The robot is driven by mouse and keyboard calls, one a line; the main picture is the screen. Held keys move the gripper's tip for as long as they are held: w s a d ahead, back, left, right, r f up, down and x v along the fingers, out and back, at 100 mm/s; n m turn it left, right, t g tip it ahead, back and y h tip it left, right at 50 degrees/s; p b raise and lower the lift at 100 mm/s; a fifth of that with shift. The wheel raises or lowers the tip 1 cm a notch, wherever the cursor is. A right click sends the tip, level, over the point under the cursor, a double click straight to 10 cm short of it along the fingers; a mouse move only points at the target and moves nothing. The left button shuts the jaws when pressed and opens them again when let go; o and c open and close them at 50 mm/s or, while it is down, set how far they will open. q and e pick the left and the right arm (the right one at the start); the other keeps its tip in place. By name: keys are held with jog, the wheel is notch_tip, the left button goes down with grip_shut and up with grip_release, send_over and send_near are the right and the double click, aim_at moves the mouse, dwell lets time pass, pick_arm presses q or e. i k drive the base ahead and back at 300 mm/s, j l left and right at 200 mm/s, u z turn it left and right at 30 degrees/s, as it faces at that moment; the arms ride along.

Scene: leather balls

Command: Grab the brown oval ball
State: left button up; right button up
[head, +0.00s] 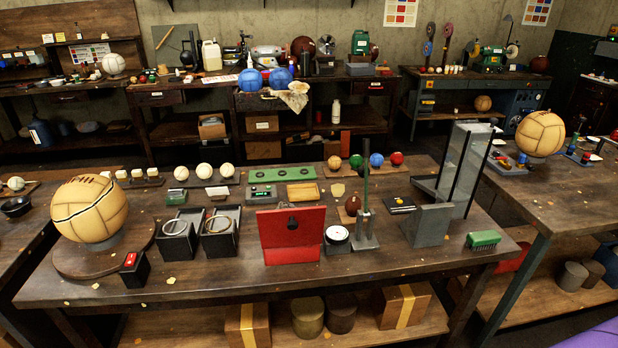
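A small dark brown ball (353,205) that looks slightly oval is on the near workbench (200,275), right of the middle. It is just left of a grey metal stand with a thin upright post (366,195) and above a round white dial gauge (337,235). Its lower part is close to the gauge and stand; I cannot tell whether they touch. Other brown balls show on the back benches, one at the back middle (303,47) and one at the far right (540,64). Neither of my grippers is in the head view.
A large tan ball (89,209) sits on a round stand at the left. A red box (291,234), black trays (180,236), a tall glass-sided frame (467,165), a grey bracket (428,224) and a green brush (483,239) stand around. The bench's front strip is mostly clear.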

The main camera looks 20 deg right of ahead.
aim_at(353, 203)
jog(key=i+l, duration=0.2)
jog(key=i+l+z, duration=0.15)
jog(key=i+z, duration=0.25)
jog(key=i+l+z, duration=0.1)
jog(key=i+z, duration=0.25)
jog(key=k, duration=0.1)
